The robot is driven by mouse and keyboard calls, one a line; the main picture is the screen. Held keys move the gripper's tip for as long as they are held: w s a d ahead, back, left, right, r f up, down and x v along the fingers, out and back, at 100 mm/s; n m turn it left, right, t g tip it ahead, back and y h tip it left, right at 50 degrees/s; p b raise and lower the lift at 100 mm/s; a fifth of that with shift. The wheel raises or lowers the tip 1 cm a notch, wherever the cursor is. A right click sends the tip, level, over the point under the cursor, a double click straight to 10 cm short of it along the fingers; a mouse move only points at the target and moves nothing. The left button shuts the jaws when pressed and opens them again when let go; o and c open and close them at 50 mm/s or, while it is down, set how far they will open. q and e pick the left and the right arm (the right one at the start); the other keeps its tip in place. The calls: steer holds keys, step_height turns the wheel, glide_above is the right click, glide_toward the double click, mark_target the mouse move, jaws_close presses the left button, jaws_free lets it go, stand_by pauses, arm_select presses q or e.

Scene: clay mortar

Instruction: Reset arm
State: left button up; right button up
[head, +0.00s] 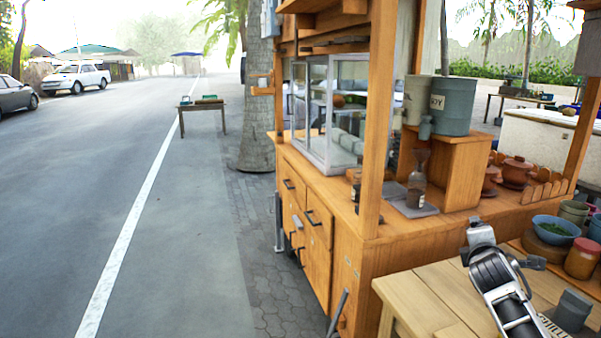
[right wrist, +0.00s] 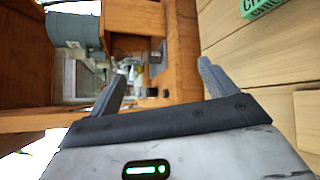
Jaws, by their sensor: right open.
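My right arm (head: 505,290) reaches in from the lower right of the head view, above the light wooden table (head: 425,303) beside the stall. In the right wrist view my right gripper (right wrist: 160,85) has its two dark fingers spread wide apart, with nothing between them. The wooden stall and its shelf lie beyond the fingers, and table planks show to the right. My left gripper is not in view.
The wooden stall counter (head: 335,220) carries a glass case (head: 335,110), a bottle (head: 417,185) and grey canisters (head: 452,105). Clay pots (head: 515,172) and a blue bowl (head: 556,229) stand at right. A green labelled box (right wrist: 262,7) lies on the planks.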

steer(key=w+a+r+m+t+y, duration=0.25)
steer(key=a+m+y, duration=0.3)
steer(key=m, duration=0.85)
steer(key=s+a+f+g+y+b, duration=0.1)
steer(key=s+a+f, duration=0.4)
steer(key=f, duration=0.3)
steer(key=s+a+f+y+b, duration=0.1)
steer(key=s+a+f+b, duration=0.1)
steer(key=s+a+f, duration=0.35)
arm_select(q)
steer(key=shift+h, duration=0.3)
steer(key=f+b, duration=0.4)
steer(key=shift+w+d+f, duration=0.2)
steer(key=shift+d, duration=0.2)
arm_select(e)
steer(key=s+a+f+g+y, duration=0.1)
steer(key=s+a+f, duration=0.2)
steer(key=s, duration=0.6)
steer(key=s+a+f+g+y, duration=0.1)
steer(key=s+a+f, duration=0.3)
steer(key=s+f, duration=0.3)
steer(key=s+a+f+g+y, duration=0.1)
steer(key=s+a+f, duration=0.3)
steer(key=s, duration=0.7)
steer(key=shift+a+f+m+g, duration=0.2)
steer(key=shift+f+m+g, duration=0.25)
steer(key=shift+f, duration=0.45)
